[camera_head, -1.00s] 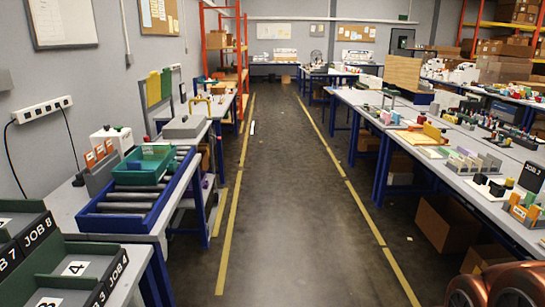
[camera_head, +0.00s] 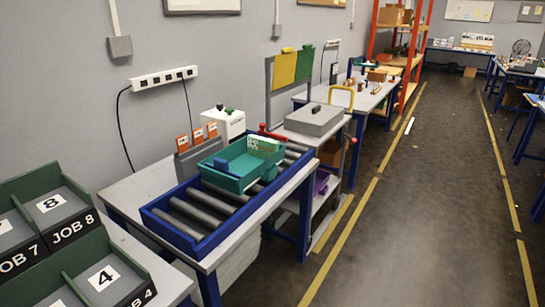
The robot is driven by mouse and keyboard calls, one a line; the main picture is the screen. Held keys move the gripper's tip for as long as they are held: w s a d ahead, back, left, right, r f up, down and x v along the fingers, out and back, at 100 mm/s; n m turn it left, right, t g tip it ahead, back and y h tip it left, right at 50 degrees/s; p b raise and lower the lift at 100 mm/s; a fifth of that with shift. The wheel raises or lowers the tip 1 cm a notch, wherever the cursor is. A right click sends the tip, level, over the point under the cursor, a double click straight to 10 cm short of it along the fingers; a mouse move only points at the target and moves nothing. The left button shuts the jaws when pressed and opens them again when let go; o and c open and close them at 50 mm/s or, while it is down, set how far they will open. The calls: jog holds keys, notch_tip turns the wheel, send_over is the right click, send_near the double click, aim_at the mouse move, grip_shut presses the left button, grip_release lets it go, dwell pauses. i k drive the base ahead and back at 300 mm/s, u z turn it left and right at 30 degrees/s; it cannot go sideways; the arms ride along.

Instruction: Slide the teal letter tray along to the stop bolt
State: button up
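The teal letter tray (camera_head: 232,182) sits on the grey rollers of a blue-framed roller conveyor (camera_head: 205,247), around the middle of its length. Bare rollers show in front of it and behind it. A blue block and a green-and-white item lie in or against the tray; which cannot be told. A red bar-like part (camera_head: 271,133) shows at the conveyor's far end; I cannot tell whether it is the stop bolt. My gripper is not in view.
Green sorting bins (camera_head: 75,225) marked JOB stand at the lower left. A white box (camera_head: 224,122) and orange-tagged holders stand behind the conveyor by the wall. A grey case (camera_head: 315,119) lies on the cart beyond. The aisle floor (camera_head: 430,180) at right is clear.

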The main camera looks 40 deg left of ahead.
aim_at(248, 163)
jog(key=u, duration=0.15)
jog(key=i, duration=1.7)
jog(key=u, duration=1.1)
jog(key=i, duration=1.15)
jog(key=u, duration=1.65)
jog(key=i, duration=0.7)
jog(key=u, duration=0.4)
